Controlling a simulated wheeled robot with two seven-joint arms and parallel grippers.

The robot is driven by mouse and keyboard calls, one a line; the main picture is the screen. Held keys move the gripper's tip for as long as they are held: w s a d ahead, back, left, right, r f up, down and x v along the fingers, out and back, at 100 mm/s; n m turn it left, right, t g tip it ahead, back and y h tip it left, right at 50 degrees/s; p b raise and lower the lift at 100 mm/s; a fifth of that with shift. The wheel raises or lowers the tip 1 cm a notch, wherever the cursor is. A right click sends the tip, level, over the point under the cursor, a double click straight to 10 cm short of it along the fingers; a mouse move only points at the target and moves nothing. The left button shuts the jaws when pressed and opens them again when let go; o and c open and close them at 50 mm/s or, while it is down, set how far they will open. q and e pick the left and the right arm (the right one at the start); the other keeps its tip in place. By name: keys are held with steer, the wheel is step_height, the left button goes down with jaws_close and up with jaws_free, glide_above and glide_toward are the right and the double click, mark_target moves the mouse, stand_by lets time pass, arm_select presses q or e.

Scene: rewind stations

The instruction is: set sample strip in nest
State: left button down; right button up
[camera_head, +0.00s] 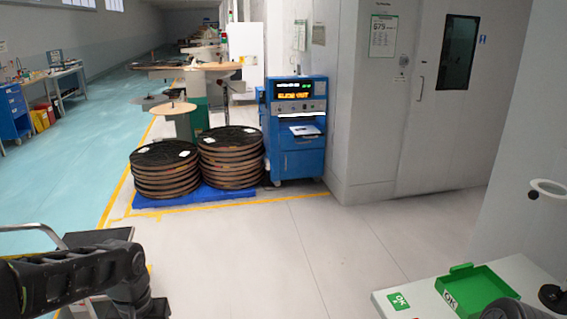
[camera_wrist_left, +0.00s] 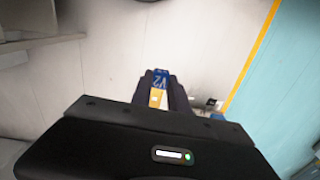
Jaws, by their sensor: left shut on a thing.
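In the left wrist view my left gripper (camera_wrist_left: 160,95) is shut on a small strip (camera_wrist_left: 160,82) with a blue end marked "V2" and a yellow-orange part between the dark fingers. I take it to be the sample strip; its lower part is hidden by the gripper body. In the head view my left arm comes in at the lower left; its fingers and the strip cannot be made out there. A blue cabinet (camera_head: 297,155) with a lit amber display and a pale shelf (camera_head: 305,131) stands across the floor. I cannot make out a nest.
Two stacks of dark discs (camera_head: 165,170) stand on a blue pallet (camera_head: 190,197) left of the cabinet. A green bin marked OK (camera_head: 468,287) sits on a white table (camera_head: 425,285) at the lower right. The pale floor (camera_head: 270,250) between is clear.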

arm_select(q)
steer(key=w+d+f+m, duration=0.1)
steer(key=w+d+f, duration=0.2)
steer(key=d+f, duration=0.3)
steer(key=w+d+f+m, duration=0.2)
steer(key=d+f, duration=0.4)
steer(key=f, duration=0.4)
steer(key=shift+w+f, duration=0.3)
steer(key=shift+w, duration=0.35)
steer(key=shift+r, duration=0.1)
